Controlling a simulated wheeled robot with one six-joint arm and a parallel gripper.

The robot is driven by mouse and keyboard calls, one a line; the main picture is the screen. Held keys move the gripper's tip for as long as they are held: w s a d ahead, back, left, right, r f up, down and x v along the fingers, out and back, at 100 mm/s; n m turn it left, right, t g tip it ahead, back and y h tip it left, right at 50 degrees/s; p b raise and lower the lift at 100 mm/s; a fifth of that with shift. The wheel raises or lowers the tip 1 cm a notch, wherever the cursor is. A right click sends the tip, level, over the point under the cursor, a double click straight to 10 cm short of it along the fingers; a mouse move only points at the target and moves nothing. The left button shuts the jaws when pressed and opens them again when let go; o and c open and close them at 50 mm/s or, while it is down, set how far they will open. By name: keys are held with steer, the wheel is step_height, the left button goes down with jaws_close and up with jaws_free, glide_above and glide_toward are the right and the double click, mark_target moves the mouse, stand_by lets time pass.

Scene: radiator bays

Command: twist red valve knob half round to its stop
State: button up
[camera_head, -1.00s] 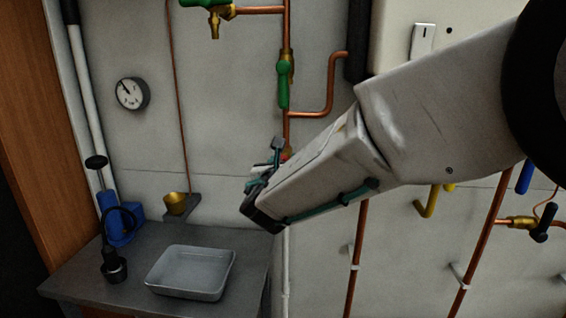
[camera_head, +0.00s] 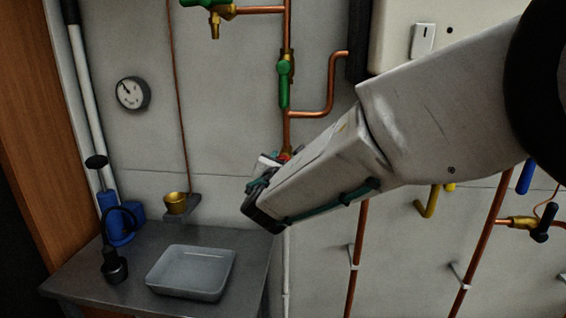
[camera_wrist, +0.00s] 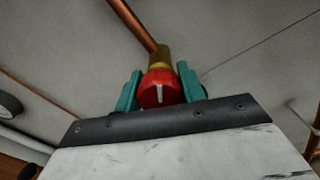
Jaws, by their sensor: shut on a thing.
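The red valve knob (camera_wrist: 160,89) is on a brass valve body (camera_wrist: 160,58) at the end of a copper pipe, in the wrist view. A pale line on its face runs nearly straight up and down in that view. My gripper (camera_wrist: 160,90) is shut on the knob, with one teal finger on each side of it. In the head view only a small bit of the red knob (camera_head: 285,156) shows at the foot of the vertical copper pipe. My gripper (camera_head: 268,172) hides the rest of it.
A green-handled valve (camera_head: 284,85) sits on the pipe above. A gauge (camera_head: 132,93) hangs on the wall.

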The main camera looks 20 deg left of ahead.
steer(key=m, duration=0.5)
steer(key=shift+m, duration=0.3)
steer(key=m, duration=0.5)
steer(key=shift+f+m, duration=0.1)
steer(key=shift+m, duration=0.2)
steer(key=o, duration=1)
steer(key=shift+c, duration=0.2)
steer(key=v, duration=0.8)
steer(key=shift+w, duration=0.1)
